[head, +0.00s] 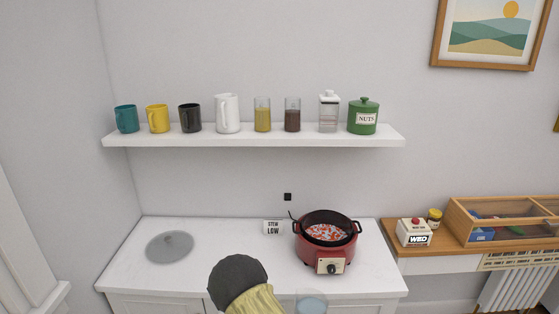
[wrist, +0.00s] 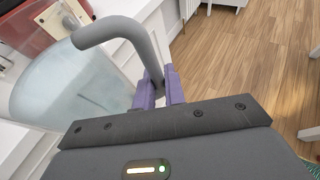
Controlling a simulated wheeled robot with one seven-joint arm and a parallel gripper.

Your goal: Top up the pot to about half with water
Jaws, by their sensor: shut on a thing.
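The red pot (head: 322,256) stands on the counter with its lid off; its dark bowl holds red and white pieces. A small part of a red body, likely the pot, shows at the top left of the wrist view (wrist: 28,30). A clear jug (wrist: 65,95) with a grey handle (wrist: 118,27) fills the left of the wrist view. My gripper (wrist: 160,92) is shut on the handle. In the head view the jug's top, with pale blue water (head: 311,305), shows at the bottom edge, in front of the pot. Its water level is unclear.
A round grey lid (head: 170,246) lies on the counter's left. A "STEW LOW" sign (head: 273,227) stands left of the pot. A shelf (head: 255,137) with mugs and jars runs above. A wooden side ledge (head: 455,246) on the right bears a box marked "WED" (head: 413,233).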

